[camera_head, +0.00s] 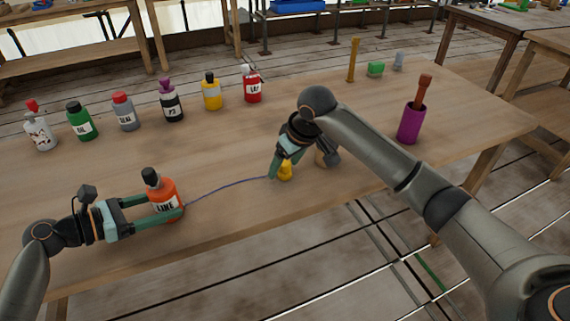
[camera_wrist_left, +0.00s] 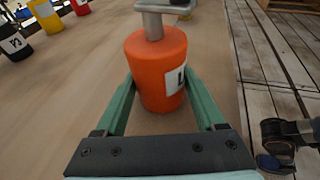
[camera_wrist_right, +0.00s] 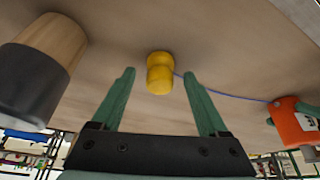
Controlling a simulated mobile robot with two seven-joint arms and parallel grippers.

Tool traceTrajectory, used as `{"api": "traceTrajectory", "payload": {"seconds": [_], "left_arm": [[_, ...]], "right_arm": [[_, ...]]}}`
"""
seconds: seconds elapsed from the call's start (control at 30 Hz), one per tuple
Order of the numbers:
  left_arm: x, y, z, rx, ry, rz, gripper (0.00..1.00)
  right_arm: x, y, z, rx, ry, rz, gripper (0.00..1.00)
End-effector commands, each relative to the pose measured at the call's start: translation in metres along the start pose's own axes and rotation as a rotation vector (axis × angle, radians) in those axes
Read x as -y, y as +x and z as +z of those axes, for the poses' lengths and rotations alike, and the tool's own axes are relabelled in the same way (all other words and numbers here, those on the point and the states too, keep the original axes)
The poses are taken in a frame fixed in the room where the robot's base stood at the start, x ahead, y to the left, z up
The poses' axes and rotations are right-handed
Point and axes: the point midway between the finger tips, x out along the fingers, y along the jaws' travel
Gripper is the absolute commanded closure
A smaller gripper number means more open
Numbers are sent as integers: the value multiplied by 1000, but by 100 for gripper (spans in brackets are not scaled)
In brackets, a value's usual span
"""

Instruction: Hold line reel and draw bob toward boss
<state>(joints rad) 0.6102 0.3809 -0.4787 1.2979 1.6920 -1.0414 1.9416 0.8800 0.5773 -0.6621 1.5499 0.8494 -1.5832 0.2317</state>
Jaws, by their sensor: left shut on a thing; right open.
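The line reel is an orange bottle labelled LINE (camera_head: 165,200) with a dark top, upright at the table's front left. My left gripper (camera_head: 172,206) is shut on it, one finger on each side, as the left wrist view shows on the orange body (camera_wrist_left: 158,62). The bob is a small yellow piece (camera_head: 286,171) on the table, tied to the reel by a thin blue-purple line (camera_head: 228,186). My right gripper (camera_head: 278,172) is open at the bob. In the right wrist view the yellow bob (camera_wrist_right: 160,72) lies between and beyond the fingertips, with a gap on both sides.
A wood-and-dark cylinder, perhaps the boss (camera_wrist_right: 45,60), stands close to my right gripper, mostly hidden in the head view. Several bottles, including a yellow one (camera_head: 211,92), line the back left. A purple cup (camera_head: 411,125) holding a brown-handled tool stands right. A green block (camera_head: 375,69) lies behind.

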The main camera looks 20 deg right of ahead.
Motion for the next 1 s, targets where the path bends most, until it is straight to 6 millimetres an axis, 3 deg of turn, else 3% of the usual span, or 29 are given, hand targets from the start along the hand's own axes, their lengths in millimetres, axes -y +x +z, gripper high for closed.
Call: {"api": "traceTrajectory", "payload": {"seconds": [0.5, 0.7, 0.97, 1.0], "left_arm": [[0, 0, 0, 0, 0, 0, 60], [0, 0, 0, 0, 0, 0, 60], [0, 0, 0, 0, 0, 0, 60], [0, 0, 0, 0, 0, 0, 25]], "right_arm": [[0, -98, -1, -4, -1, 1, 23], [0, -114, 0, -2, 0, 0, 23], [0, -115, 0, -2, 0, 0, 23], [0, -115, 0, -2, 0, 0, 23]]}}
